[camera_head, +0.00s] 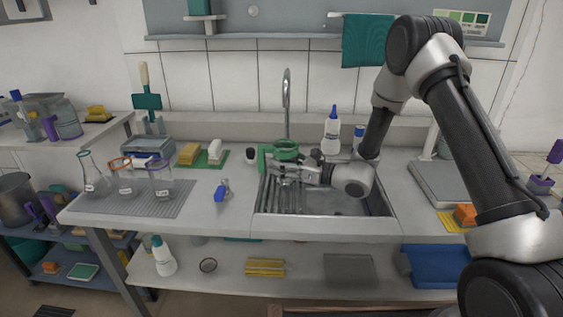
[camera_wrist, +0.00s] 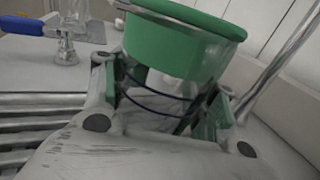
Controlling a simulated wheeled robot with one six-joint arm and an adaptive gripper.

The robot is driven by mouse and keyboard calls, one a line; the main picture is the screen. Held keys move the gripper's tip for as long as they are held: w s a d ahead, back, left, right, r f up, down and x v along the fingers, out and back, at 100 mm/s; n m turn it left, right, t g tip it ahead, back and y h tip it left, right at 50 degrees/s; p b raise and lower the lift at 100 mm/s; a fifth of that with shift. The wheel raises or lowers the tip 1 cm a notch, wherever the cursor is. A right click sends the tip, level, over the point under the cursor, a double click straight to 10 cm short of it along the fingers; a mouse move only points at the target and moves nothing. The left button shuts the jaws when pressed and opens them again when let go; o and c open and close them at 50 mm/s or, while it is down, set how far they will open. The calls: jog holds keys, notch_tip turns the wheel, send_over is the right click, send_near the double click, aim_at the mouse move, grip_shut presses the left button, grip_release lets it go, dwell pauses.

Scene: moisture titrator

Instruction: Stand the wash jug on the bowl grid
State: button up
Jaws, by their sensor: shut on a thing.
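The wash jug (camera_head: 286,146) has a green rim band, and it also shows large in the wrist view (camera_wrist: 180,45). Below the band its body looks clear with dark lines around it. My gripper (camera_head: 283,169) is shut on the jug's body, with a finger on each side in the wrist view (camera_wrist: 165,100). The bowl grid (camera_head: 283,198) is a set of metal bars in the left part of the sink, and its bars show at the left of the wrist view (camera_wrist: 35,130). The jug is at the sink's back left. Its base is hidden, so I cannot tell whether it touches anything.
The tap (camera_head: 287,105) rises just behind the jug. A blue-handled valve (camera_head: 221,190) is on the counter left of the sink. A white bottle with a blue cap (camera_head: 331,132) stands behind the sink. The sink's right part (camera_head: 345,204) is clear.

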jog(key=shift+f, duration=0.25)
jog(key=o, duration=1.3)
jog(key=o, duration=0.4)
jog(key=shift+s, duration=0.15)
jog(key=shift+s, duration=1.35)
jog(key=shift+w, duration=0.2)
